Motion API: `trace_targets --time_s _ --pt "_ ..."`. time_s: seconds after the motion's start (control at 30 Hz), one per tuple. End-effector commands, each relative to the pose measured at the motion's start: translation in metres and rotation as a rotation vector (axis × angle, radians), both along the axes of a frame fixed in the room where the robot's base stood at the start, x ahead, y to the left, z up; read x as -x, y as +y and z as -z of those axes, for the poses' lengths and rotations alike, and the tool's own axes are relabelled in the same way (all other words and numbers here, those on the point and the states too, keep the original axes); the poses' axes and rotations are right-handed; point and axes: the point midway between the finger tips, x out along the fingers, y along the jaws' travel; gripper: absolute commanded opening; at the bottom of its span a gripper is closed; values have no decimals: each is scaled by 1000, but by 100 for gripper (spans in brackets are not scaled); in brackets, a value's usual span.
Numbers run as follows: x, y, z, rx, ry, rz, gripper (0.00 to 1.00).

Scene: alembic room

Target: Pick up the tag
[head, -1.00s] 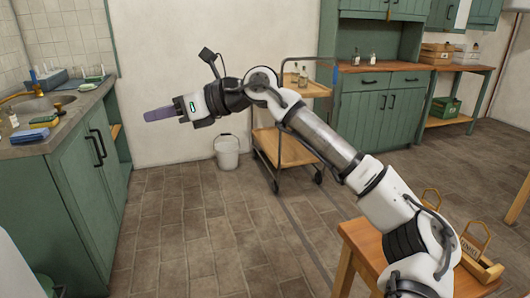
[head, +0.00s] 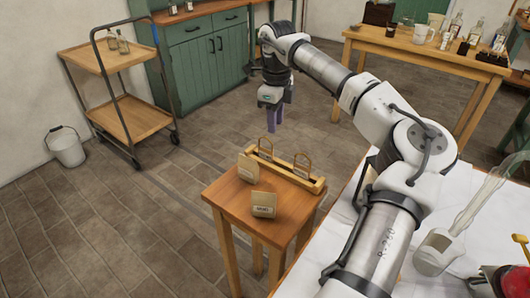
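Two tan tags are on the small wooden table (head: 224,193). One tag (head: 263,205) is near the front edge and has a dark printed word that I cannot read clearly. The other tag (head: 247,169) is farther back, beside a wooden holder (head: 313,186) with two upright arched pieces. I cannot tell which tag is meant. My gripper (head: 275,126) points down with purple fingers, in the picture above and behind the holder. It appears apart from both tags. I see nothing held, but the gap between the fingers is not clear at this angle.
A white-covered table (head: 345,235) with glassware is at the right. A wooden bench (head: 385,43) with bottles and a mug is at the back right. A trolley (head: 140,118) and a bucket (head: 67,150) stand at the left. The floor between is clear.

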Motion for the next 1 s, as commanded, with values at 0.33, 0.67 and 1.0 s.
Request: trace_targets --time_s 0.33,0.67,1.0 --pt "0 1 45 -3 -1 -1 32" --pt "3 6 86 -5 1 -1 32" --pt "3 6 98 -3 -1 -2 32"
